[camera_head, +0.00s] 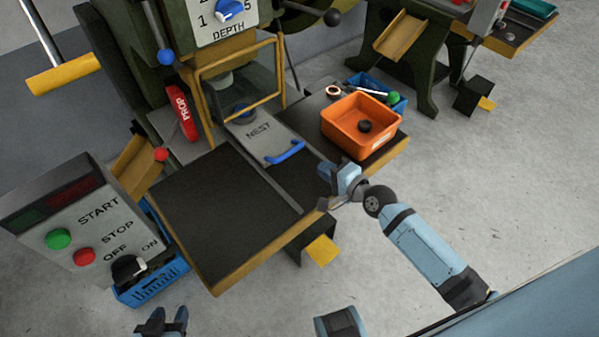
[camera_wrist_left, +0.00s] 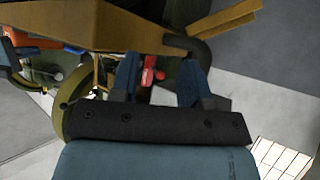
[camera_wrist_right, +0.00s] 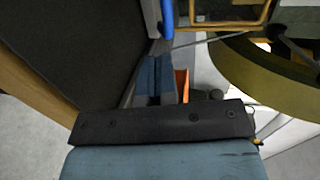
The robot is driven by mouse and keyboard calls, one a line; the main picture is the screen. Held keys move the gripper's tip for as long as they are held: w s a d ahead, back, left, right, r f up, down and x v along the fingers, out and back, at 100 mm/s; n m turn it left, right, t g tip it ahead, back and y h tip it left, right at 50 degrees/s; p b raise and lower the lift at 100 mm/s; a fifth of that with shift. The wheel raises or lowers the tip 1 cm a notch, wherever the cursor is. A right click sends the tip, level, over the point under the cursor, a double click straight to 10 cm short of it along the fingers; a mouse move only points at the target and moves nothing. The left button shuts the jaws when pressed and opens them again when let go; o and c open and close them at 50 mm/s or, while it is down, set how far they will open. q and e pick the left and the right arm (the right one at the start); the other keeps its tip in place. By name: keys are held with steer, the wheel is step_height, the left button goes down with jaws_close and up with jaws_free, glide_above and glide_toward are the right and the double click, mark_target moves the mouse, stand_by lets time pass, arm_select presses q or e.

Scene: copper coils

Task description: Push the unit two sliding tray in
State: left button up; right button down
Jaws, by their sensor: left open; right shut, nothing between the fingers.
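The sliding tray (camera_head: 248,137), a grey plate marked NEST, lies on the dark bench and reaches to the framed opening of the green press. Its blue handle (camera_head: 285,152) is at the near end. My right gripper (camera_head: 329,173) is shut and empty, near and to the right of the handle, with a small gap in the head view. In the right wrist view the handle (camera_wrist_right: 167,18) is just beyond the shut fingertips (camera_wrist_right: 154,62). My left gripper (camera_head: 162,322) is open and empty at the bottom of the head view, away from the tray. No unit number is readable.
An orange bin (camera_head: 347,142) holding a dark piece stands right of the tray, with a blue crate (camera_head: 400,106) behind it. A control box (camera_head: 85,225) stands at left. The yellow guard frame (camera_head: 207,92) surrounds the opening. The bench left of the tray is bare.

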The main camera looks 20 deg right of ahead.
steer(key=shift+s+d+f+t, duration=0.15)
steer(key=shift+s+d+t, duration=0.05)
steer(key=shift+s, duration=0.2)
steer(key=shift+s+d+f+t, duration=0.1)
steer(key=shift+s+d+t, duration=0.1)
steer(key=shift+s, duration=0.2)
steer(key=shift+s+d+r+m, duration=0.1)
steer(key=shift+s+r+m, duration=0.05)
steer(key=shift+r+m, duration=0.15)
steer(key=shift+w, duration=0.35)
steer(key=b+x, duration=0.1)
steer(key=x, duration=0.7)
steer(key=shift+w+f, duration=0.1)
steer(key=shift+w, duration=0.25)
arm_select(q)
steer(key=shift+w+f, duration=0.1)
arm_select(e)
steer(key=shift+w, duration=0.2)
